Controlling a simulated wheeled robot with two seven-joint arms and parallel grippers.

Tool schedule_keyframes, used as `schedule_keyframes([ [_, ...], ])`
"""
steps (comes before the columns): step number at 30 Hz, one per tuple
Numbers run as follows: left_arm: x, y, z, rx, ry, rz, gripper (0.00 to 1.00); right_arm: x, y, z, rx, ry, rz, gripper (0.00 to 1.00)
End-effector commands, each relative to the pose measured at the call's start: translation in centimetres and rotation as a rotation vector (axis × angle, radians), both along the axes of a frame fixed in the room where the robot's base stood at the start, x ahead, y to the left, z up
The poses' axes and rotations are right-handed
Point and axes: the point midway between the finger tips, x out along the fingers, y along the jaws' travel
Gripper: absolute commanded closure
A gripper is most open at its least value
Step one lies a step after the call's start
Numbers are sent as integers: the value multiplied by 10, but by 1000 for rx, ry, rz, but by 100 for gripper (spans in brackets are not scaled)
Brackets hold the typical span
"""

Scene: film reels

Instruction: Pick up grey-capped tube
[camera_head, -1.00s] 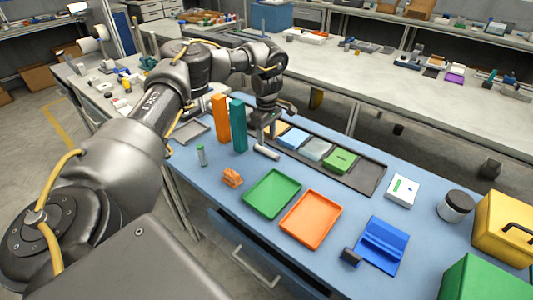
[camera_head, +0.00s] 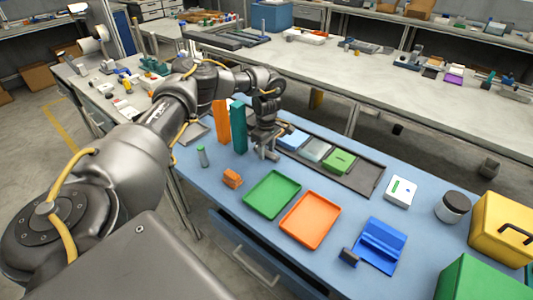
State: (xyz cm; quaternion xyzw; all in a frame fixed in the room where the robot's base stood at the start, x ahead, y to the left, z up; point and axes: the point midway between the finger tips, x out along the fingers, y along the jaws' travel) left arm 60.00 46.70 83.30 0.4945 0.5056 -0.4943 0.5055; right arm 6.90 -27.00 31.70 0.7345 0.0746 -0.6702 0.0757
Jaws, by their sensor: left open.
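My left gripper (camera_head: 266,151) is open and points down over the blue table, just right of the teal upright block. In the earlier frame a pale tube lay on its side at this spot. Now the fingers cover most of it, and I cannot make out its cap or whether the fingers touch it. My right gripper is not in view.
Tall orange (camera_head: 221,122) and teal (camera_head: 239,128) blocks stand close left of my gripper. A dark tray (camera_head: 365,178) with coloured boxes lies to the right. Green (camera_head: 271,194) and orange (camera_head: 310,220) trays lie in front, with a small orange object (camera_head: 232,178) nearby.

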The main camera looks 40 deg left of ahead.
Motion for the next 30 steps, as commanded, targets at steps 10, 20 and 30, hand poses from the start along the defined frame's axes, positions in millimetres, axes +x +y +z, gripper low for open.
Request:
schedule_keyframes([
  [10, 0, 0, 0, 0, 0, 0, 100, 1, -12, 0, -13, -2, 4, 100],
  [20, 0, 0, 0, 0, 0, 0, 100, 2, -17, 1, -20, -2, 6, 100],
  [30, 0, 0, 1, 0, 0, 0, 100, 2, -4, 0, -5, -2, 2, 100],
])
